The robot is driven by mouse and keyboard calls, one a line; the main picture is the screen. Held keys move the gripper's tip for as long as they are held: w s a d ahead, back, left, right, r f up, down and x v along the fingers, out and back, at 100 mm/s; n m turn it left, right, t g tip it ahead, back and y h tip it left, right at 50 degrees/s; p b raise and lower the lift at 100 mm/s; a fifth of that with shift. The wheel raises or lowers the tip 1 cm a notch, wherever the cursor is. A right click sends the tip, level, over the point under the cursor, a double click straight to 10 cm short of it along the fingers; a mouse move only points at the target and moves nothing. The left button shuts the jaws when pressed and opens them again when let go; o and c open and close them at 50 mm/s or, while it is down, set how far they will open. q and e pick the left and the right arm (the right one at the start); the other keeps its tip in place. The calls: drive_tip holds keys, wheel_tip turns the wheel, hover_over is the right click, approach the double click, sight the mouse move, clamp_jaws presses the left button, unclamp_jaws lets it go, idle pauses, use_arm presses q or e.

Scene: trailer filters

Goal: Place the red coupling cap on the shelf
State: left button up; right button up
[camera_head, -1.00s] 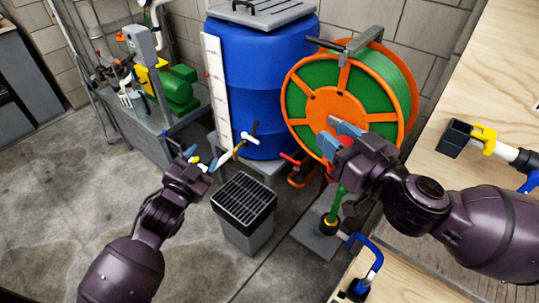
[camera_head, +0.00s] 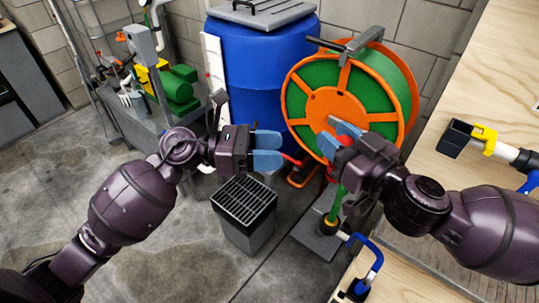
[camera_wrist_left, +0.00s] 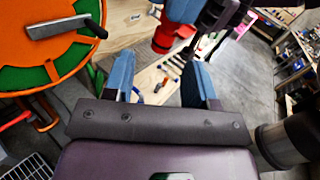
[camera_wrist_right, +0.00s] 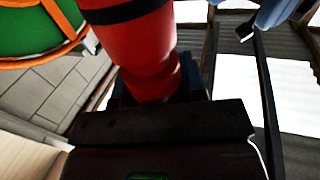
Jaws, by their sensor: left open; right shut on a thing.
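The red coupling cap shows as a red cylinder with a dark band in the right wrist view (camera_wrist_right: 150,45), held in my right gripper. The left wrist view also shows the red part (camera_wrist_left: 165,38) beyond my left gripper's fingers. My right gripper (camera_head: 335,137) is shut on it in front of the hose reel and hides most of it in the head view. My left gripper (camera_head: 270,150) is open and empty. Its blue fingers point right toward the right gripper, with a gap between them. A pale wooden shelf surface (camera_head: 492,75) is on the right.
A blue barrel (camera_head: 255,65) and an orange and green hose reel (camera_head: 330,105) stand behind the grippers. A grated grey bin (camera_head: 243,205) is below. A black-ended fitting with a yellow clamp (camera_head: 485,138) lies on the wood. Open floor is at left.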

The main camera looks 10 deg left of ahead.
use_arm(q)
drive_tip(key=d, duration=0.4)
drive_tip(key=d+f+m, duration=0.1)
drive_tip(key=d, duration=0.3)
drive_tip(key=d+m+g, duration=0.1)
drive_tip(key=d, duration=0.3)
drive_tip(key=shift+s+f+y, duration=0.25)
drive_tip(key=shift+f+y, duration=0.05)
drive_tip(key=shift+c, duration=0.4)
drive_tip(key=c, duration=0.5)
drive_tip(key=shift+c, duration=0.6)
use_arm(e)
drive_tip(key=o, duration=1)
drive_tip(key=shift+d, duration=0.1)
